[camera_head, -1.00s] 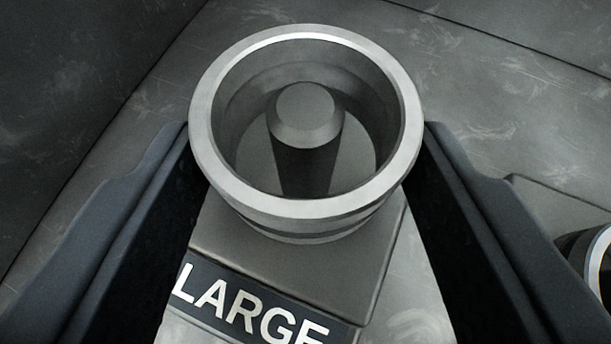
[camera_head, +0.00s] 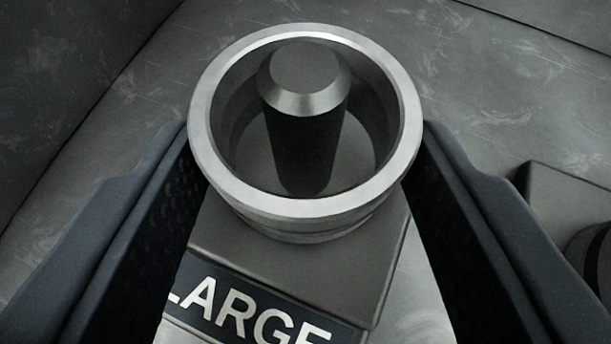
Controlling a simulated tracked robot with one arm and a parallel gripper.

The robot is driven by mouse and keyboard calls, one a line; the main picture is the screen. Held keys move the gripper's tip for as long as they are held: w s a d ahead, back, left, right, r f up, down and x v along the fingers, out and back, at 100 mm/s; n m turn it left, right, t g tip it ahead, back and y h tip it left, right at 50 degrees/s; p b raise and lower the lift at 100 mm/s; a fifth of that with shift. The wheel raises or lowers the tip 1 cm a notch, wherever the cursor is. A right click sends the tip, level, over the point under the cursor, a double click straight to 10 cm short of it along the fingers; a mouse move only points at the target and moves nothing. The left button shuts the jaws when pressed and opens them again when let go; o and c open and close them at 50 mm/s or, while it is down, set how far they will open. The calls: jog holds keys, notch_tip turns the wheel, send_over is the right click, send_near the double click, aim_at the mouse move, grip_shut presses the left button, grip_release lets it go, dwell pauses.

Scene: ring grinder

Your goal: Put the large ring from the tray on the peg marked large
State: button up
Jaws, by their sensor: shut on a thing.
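My gripper (camera_head: 306,135) is shut on the large ring (camera_head: 310,207), one dark finger on each side of it. The ring is a wide pale metal band, held roughly level. The dark peg (camera_head: 304,125) with a bevelled top stands inside the ring's opening, and its top reaches up near the ring's rim. The peg rises from a grey block (camera_head: 290,265) with a dark label reading LARGE (camera_head: 250,315). The peg sits toward the far side of the opening. The ring's lower edge hides its contact with the block, so I cannot tell whether it touches.
Another grey block (camera_head: 560,210) stands at the right, with a dark round part (camera_head: 597,255) on it, cut off by the frame edge. Scuffed grey walls or floor surfaces lie behind and to the left.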

jog(key=shift+f, duration=0.15)
jog(key=o, duration=0.8)
jog(key=shift+v, duration=5.55)
